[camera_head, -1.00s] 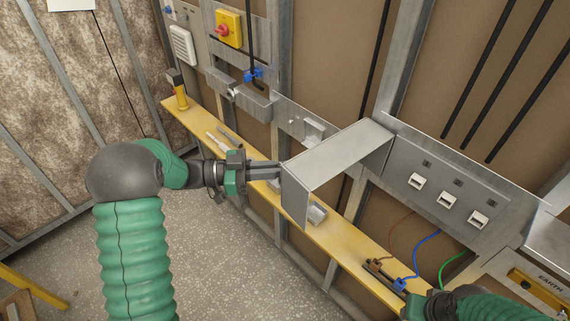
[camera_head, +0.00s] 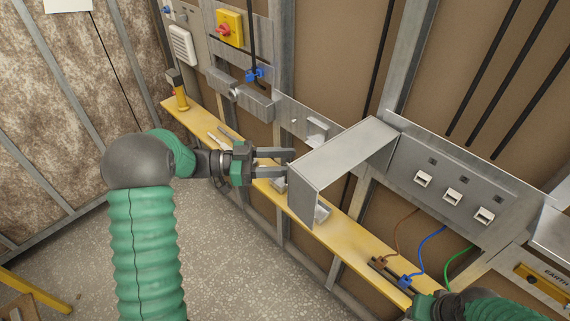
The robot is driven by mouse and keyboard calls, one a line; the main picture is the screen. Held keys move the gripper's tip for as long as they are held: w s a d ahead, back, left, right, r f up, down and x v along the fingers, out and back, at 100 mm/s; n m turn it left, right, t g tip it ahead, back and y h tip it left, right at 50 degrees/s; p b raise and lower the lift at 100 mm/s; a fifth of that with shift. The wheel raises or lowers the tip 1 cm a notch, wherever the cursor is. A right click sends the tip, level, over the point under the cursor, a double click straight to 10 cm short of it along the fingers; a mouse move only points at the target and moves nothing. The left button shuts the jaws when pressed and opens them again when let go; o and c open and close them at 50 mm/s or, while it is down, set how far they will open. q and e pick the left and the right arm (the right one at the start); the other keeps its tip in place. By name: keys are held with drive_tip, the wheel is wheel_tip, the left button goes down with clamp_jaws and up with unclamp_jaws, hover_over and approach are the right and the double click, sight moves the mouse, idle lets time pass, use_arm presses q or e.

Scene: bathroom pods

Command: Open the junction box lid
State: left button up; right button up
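The grey metal junction box lid (camera_head: 345,158) stands out from the wall, swung away from the panel with white terminals (camera_head: 452,195). Its bent end flange (camera_head: 304,198) faces my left gripper. My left gripper (camera_head: 291,164) is open with a clear gap between its fingers, just left of the lid's outer end; I see nothing between them. I cannot tell whether a fingertip touches the lid. My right gripper (camera_head: 390,273) is low at the right, over the yellow shelf near the brown and blue wires; whether its fingers are open or shut is unclear.
A yellow shelf (camera_head: 350,235) runs along the wall below the lid, with a yellow-handled tool (camera_head: 180,97) at its far left. Brown, blue (camera_head: 430,242) and green wires hang below the terminals. A yellow switch (camera_head: 229,27) is on the wall. Speckled floor lies open at left.

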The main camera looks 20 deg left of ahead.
drive_tip(key=shift+s+d, duration=0.1)
drive_tip(key=shift+s, duration=0.1)
use_arm(q)
drive_tip(key=shift+a+f, duration=0.1)
